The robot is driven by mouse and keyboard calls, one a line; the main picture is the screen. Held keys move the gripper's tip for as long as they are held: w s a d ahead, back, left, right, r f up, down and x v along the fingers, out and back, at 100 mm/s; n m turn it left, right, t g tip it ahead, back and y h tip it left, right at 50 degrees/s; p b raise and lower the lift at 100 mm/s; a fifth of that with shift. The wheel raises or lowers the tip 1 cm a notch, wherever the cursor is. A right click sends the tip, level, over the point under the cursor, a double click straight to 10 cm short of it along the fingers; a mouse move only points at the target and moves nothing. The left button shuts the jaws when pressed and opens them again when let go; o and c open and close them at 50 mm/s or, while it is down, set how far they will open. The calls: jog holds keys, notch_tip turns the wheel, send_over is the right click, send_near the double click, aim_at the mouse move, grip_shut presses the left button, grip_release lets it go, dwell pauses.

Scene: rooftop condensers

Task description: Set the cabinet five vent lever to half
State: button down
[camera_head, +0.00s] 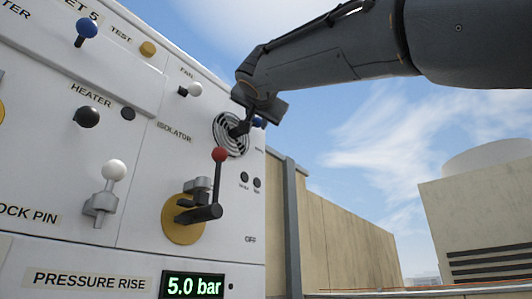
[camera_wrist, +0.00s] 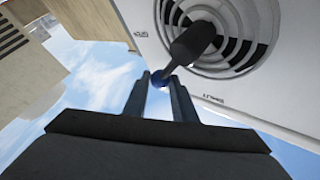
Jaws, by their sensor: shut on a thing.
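The vent lever sits on a round slotted vent (camera_head: 222,140) at the right edge of the white cabinet's front. Its dark arm (camera_wrist: 190,44) crosses the vent, which also shows in the wrist view (camera_wrist: 243,15). The lever ends in a blue ball knob (camera_wrist: 158,83), partly visible in the head view (camera_head: 259,123). My gripper (camera_wrist: 159,79) is shut on the blue knob, with one finger on each side of it. In the head view my gripper (camera_head: 262,112) reaches in from the upper right and hides part of the lever. The small labels around the vent are hard to read.
Below the vent is the isolator, a red-knobbed lever (camera_head: 219,155) on a yellow disc (camera_head: 180,233). A white fan switch (camera_head: 194,89), a heater knob (camera_head: 87,117) and a lock pin (camera_head: 113,170) are to the left. A display (camera_head: 193,286) reads 5.0 bar. Open sky lies right.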

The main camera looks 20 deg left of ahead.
jog(key=shift+s+a+r+n+t+y+b, duration=0.1)
jog(key=shift+s+r+n+t+y+b, duration=0.4)
jog(key=shift+b, duration=0.7)
jog(key=shift+s+a+r+n+t+y+b, duration=0.15)
jog(key=shift+n+y+b, duration=0.15)
jog(key=shift+n+b, duration=0.65)
jog(key=shift+m, duration=0.25)
jog(key=c, duration=1.5)
grip_release()
jog(key=shift+w+f, duration=0.1)
jog(key=shift+w, duration=0.05)
jog(key=shift+o, duration=0.2)
jog(key=shift+f+b, duration=0.1)
jog(key=shift+b, duration=0.2)
jog(key=b+v, duration=0.4)
jog(key=v, duration=0.3)
jog(key=shift+s+d, duration=0.2)
jog(key=shift+s, duration=0.15)
